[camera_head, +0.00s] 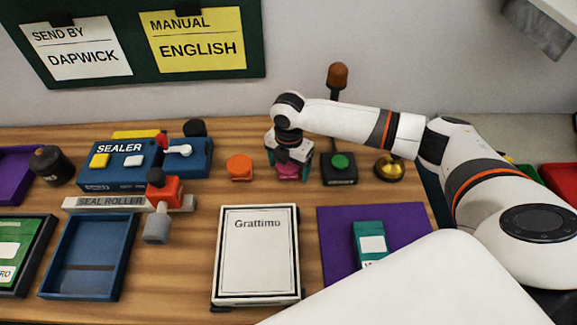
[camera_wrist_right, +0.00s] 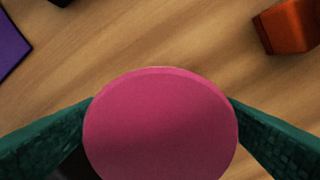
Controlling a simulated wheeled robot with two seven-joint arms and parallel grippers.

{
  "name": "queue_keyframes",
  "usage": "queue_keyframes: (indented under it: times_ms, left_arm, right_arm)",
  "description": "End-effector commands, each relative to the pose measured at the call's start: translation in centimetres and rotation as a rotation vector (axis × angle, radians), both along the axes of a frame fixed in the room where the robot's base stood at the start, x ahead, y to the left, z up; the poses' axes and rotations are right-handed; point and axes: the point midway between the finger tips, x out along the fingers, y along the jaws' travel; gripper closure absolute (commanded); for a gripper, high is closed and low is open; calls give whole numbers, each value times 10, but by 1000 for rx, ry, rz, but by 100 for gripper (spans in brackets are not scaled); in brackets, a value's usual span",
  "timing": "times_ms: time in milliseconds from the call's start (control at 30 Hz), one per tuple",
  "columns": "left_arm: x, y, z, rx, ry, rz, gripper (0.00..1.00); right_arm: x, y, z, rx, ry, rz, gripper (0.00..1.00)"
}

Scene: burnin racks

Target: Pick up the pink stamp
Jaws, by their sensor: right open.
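The pink stamp (camera_head: 288,172) stands on the wooden table, partly hidden below my right gripper. My right gripper (camera_head: 288,178) points down over it, with one teal finger on each side. In the right wrist view the stamp's round pink top (camera_wrist_right: 160,128) fills the lower middle. The teal fingers of the right gripper (camera_wrist_right: 160,135) flank it left and right. They are open, and whether either touches the stamp is hard to tell. My left gripper is not in view.
An orange hexagonal stamp (camera_head: 239,167) stands just left of the gripper. A dark block with a green button (camera_head: 340,168) stands close on the right, with a gold bell (camera_head: 390,167) beyond. A white Grattimo box (camera_head: 256,258) and purple mat (camera_head: 335,235) lie in front.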

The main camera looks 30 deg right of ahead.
Motion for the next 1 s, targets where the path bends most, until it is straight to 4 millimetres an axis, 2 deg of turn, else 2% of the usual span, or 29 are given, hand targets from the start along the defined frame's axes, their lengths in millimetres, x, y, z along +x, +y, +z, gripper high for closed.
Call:
queue_keyframes:
  times_ms: [233, 533, 800, 867, 1000]
  left_arm:
    - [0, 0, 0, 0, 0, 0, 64]
    - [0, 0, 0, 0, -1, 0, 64]
    - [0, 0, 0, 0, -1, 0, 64]
    - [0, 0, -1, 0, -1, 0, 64]
    - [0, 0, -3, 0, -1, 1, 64]
  right_arm:
    - [0, 0, -2, -1, -1, 0, 16]
    - [0, 0, -2, 1, -1, 0, 65]
    - [1, 0, 1, 1, -2, 0, 65]
    - [1, 0, 7, 2, -3, 0, 65]
    - [2, 0, 31, 1, -6, -1, 65]
